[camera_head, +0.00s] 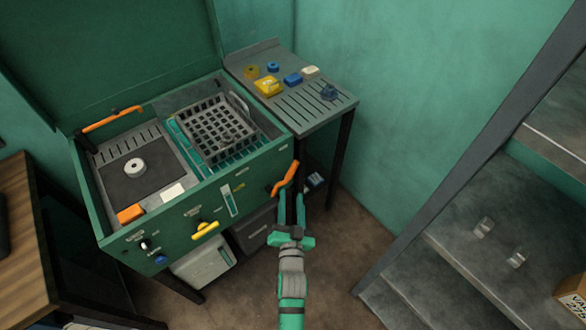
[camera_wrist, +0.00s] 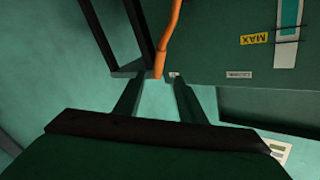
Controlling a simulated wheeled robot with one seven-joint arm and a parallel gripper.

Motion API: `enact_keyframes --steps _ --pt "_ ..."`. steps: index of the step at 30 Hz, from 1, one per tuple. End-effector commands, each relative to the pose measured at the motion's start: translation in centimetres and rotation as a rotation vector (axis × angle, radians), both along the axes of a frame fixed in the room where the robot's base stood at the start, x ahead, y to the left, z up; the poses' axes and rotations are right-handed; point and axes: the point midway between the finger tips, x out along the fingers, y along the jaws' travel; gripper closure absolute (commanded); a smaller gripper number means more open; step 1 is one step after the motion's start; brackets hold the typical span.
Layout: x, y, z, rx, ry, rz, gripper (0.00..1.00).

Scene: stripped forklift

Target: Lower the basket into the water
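The grey wire basket (camera_head: 207,128) sits in the right-hand basin of the green parts washer, with teal water (camera_head: 188,145) showing along its edge. I cannot tell how deep the basket sits. An orange lever (camera_head: 286,177) is on the washer's right front corner; it also shows in the wrist view (camera_wrist: 169,38). My gripper (camera_head: 291,196) is in front of that corner, just below the lever. Its fingers are apart, and nothing is held. In the wrist view, the lever's lower end lies ahead of the gap between the fingertips (camera_wrist: 158,82); contact cannot be told.
The washer's lid (camera_head: 110,50) stands open. A grey side table (camera_head: 325,105) with small yellow and blue parts stands at the right. A yellow handle (camera_head: 205,230) sticks out in front. Metal stairs (camera_head: 470,250) rise at the right. Brown floor (camera_head: 335,240) is clear between.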

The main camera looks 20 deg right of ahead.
Motion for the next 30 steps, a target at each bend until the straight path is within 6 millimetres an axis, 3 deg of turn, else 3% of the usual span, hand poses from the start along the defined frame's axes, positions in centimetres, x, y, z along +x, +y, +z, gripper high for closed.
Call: enact_keyframes --steps 8,24,30 --pt "2.3 -1.4 0.4 0.008 -0.010 -0.008 0.64" --pt "10.0 -3.9 0.4 0.006 -0.011 -0.008 0.64" --pt "11.2 -4.3 0.4 0.006 -0.010 -0.007 0.64"
